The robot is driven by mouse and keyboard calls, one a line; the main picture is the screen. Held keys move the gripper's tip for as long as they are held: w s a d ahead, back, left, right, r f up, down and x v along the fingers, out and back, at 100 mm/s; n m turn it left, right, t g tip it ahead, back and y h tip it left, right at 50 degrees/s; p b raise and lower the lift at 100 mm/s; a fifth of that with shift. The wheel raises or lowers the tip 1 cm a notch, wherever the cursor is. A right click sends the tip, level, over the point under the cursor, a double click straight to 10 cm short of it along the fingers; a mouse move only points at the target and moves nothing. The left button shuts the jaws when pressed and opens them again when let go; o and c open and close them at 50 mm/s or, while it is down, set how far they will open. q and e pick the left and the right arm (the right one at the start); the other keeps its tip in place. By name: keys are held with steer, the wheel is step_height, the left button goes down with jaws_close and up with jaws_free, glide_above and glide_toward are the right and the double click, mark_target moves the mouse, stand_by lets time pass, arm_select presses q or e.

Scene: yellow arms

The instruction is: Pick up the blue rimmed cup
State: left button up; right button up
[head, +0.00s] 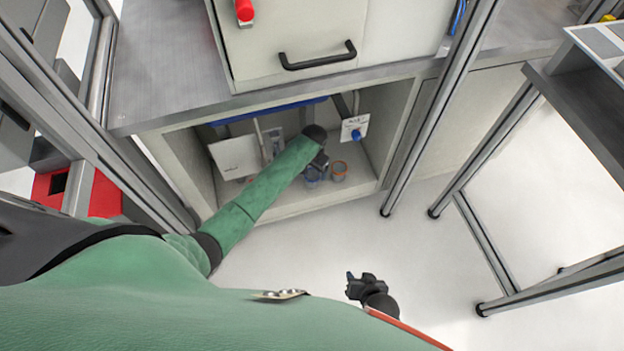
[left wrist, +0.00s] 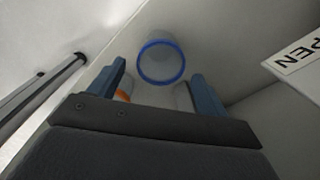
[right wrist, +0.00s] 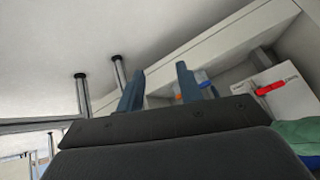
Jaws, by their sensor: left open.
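The blue rimmed cup (head: 313,178) stands inside the low cabinet compartment, partly hidden by my left gripper (head: 320,162) in the head view. In the left wrist view the cup (left wrist: 161,62) shows its round blue rim just beyond the fingertips, between the two fingers. My left gripper is open, and nothing is held in it. An orange rimmed cup (head: 339,171) stands just right of the blue one. My right gripper (head: 362,285) is outside the cabinet above the floor; its fingers (right wrist: 160,82) are apart and empty in the right wrist view.
A white panel (head: 236,157) stands left of the cups and a white sign (head: 353,128) hangs behind. Metal posts (head: 440,110) rise at right. The floor in front is clear.

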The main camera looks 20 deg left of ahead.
arm_select(q)
steer(key=shift+f, duration=2.8)
arm_select(e)
steer(key=shift+s+f, duration=0.25)
steer(key=shift+f, duration=0.65)
arm_select(q)
steer(key=c, duration=1.1)
steer(key=shift+o, duration=0.2)
